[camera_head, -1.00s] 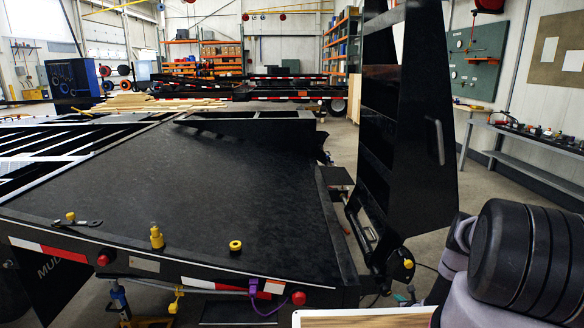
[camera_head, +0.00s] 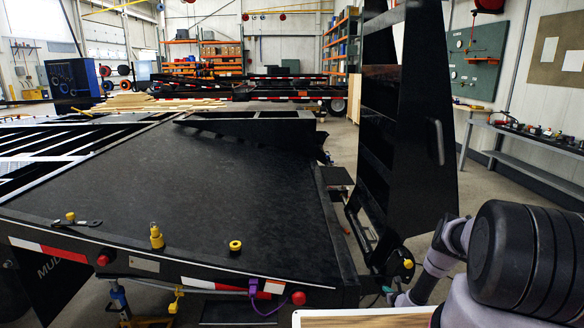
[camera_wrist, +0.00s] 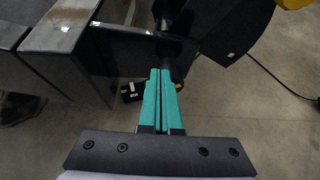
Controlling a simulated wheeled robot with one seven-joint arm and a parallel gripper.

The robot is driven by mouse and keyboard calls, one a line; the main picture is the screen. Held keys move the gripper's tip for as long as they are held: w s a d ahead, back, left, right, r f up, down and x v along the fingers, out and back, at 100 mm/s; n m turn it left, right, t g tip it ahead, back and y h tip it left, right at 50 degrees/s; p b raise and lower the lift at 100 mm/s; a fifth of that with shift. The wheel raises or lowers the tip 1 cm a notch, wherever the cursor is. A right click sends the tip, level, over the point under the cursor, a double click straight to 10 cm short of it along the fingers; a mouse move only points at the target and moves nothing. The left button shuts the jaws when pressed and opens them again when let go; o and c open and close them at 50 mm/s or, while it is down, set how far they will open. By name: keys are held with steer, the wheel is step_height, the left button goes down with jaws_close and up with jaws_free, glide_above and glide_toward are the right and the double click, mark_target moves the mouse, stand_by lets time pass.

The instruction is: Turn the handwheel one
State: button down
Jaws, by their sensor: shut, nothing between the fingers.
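My gripper (camera_wrist: 160,78) shows in the wrist view with its two teal fingers pressed together and nothing between them. In the head view only a small teal part of my gripper (camera_head: 387,290) shows, low beside the foot of the upright black ramp (camera_head: 421,130). I cannot make out a clear handwheel in either view. A small yellow round part (camera_head: 407,264) sits at the ramp's foot, just above and right of the gripper. A yellow part (camera_wrist: 293,3) is cut off at the top right of the wrist view.
The black trailer deck (camera_head: 190,200) fills the left and middle. A yellow ring (camera_head: 235,245) and a yellow bottle-like item (camera_head: 156,237) stand near its edge. In the wrist view, dark metal (camera_wrist: 70,25) lies left of the fingers. Concrete floor (camera_wrist: 245,110) is open to the right.

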steer(key=shift+w, duration=0.45)
steer(key=shift+d+f, duration=0.1)
steer(key=shift+f, duration=0.2)
stand_by(0.6)
steer(key=shift+d+r, duration=0.1)
steer(key=shift+d, duration=0.45)
steer(key=shift+r, duration=0.1)
steer(key=s, duration=0.6)
steer(key=shift+r, duration=0.3)
